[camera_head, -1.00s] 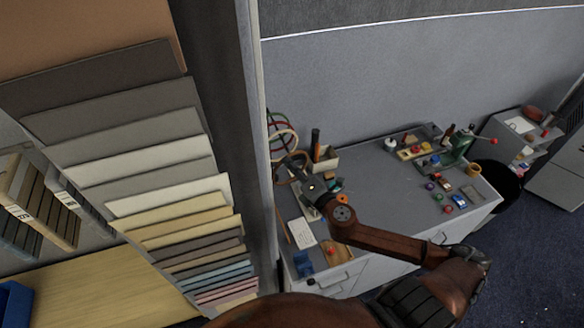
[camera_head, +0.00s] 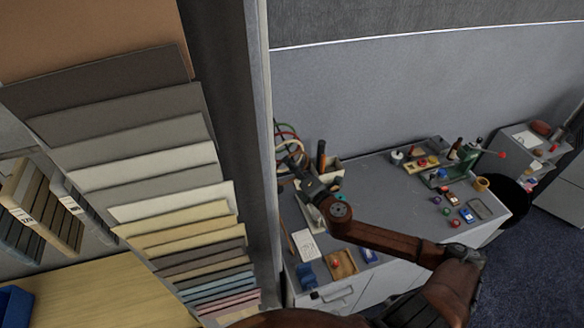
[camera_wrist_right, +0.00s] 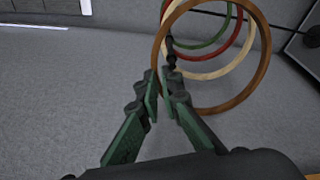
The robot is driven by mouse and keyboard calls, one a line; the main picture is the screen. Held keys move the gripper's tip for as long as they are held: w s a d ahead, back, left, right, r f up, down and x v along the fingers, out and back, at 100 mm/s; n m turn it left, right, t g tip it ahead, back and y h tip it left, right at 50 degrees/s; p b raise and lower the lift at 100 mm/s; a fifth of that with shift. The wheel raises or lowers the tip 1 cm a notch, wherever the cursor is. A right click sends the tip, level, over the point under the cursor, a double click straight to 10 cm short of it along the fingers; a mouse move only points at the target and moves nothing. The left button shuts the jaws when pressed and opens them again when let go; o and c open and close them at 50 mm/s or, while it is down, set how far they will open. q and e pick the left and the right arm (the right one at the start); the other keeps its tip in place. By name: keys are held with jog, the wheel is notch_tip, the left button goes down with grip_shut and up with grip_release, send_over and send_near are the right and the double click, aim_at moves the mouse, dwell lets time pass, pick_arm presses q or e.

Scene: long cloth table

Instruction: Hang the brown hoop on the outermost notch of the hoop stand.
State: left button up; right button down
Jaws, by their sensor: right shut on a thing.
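The brown hoop (camera_wrist_right: 259,83) shows large in the right wrist view, in front of the other hoops. My right gripper (camera_wrist_right: 163,78) is shut on its left side; the fingertips partly hide the grip. In the head view this gripper (camera_head: 299,168) is at the left end of the grey table, beside the hoops. Cream (camera_wrist_right: 247,47), red (camera_wrist_right: 236,32) and green (camera_wrist_right: 226,30) hoops are behind the brown one. A dark part of the hoop stand (camera_wrist_right: 171,52) shows just beyond the fingertips. I cannot tell whether the brown hoop touches a notch. My left gripper is out of view.
A holder (camera_head: 328,170) with a dark upright handle stands close right of the gripper. A grey partition edge (camera_head: 262,150) rises on the left, beside sample boards (camera_head: 150,170). The grey table (camera_head: 375,190) has clear room in its middle; small items stand at its right.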

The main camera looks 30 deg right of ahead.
jog(key=shift+w+d+f+b, duration=0.15)
jog(key=shift+w+f+b, duration=0.1)
jog(key=shift+w, duration=0.25)
jog(key=shift+w+d+f+b, duration=0.1)
jog(key=shift+w+d+f, duration=0.1)
jog(key=shift+w, duration=0.3)
jog(key=shift+f, duration=0.1)
